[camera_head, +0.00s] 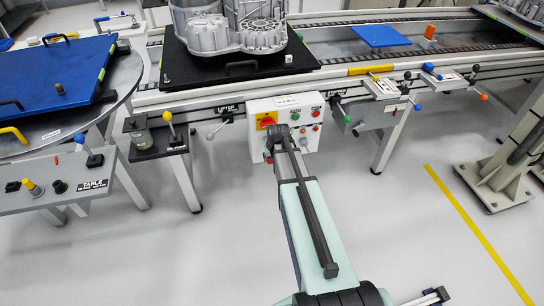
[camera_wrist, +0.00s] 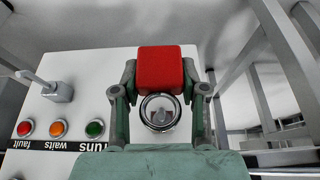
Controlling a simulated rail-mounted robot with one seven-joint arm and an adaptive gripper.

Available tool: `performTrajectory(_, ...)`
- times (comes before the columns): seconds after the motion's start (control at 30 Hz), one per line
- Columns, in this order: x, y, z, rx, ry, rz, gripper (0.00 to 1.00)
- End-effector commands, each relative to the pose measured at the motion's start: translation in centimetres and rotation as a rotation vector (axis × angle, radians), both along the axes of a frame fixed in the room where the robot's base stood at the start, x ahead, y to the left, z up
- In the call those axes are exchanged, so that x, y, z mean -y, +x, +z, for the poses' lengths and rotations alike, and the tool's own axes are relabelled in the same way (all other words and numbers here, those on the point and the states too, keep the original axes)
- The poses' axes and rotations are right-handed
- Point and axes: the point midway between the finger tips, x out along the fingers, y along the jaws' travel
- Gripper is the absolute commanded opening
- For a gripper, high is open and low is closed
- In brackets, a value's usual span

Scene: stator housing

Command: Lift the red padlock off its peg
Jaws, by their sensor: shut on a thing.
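The red padlock (camera_wrist: 160,68) is in the wrist view, between the two fingers of my gripper (camera_wrist: 160,78). The fingers are shut on its red body from both sides. Its round metal shackle (camera_wrist: 146,118) faces the camera. A small grey piece shows inside the shackle ring; I cannot tell whether it is the peg or whether the shackle is around it. In the head view my gripper (camera_head: 280,138) is in front of the white control box (camera_head: 297,102), and the padlock is mostly hidden there.
The control box has a yellow-and-red switch (camera_head: 266,121) and several coloured buttons. In the wrist view, red, orange and green lamps (camera_wrist: 59,129) and a grey lever (camera_wrist: 58,91) are left of the padlock. The conveyor (camera_head: 340,78) runs behind. Open floor (camera_head: 400,220) lies right of my arm.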

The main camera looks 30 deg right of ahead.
Motion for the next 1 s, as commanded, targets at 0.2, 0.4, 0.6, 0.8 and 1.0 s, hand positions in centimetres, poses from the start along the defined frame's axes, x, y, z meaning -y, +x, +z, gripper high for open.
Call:
performTrajectory(0.2,-0.2,-0.9,0.1,0.000,0.000,0.000,0.05)
performTrajectory(0.4,-0.6,-2.6,0.2,0.000,0.000,0.000,0.05)
performTrajectory(0.6,-1.0,-4.4,0.3,0.001,0.000,0.000,0.05)
performTrajectory(0.8,-1.3,-5.9,0.4,0.001,-0.001,0.001,0.05)
performTrajectory(1.0,-1.3,-6.1,0.4,0.001,-0.001,0.001,0.05)
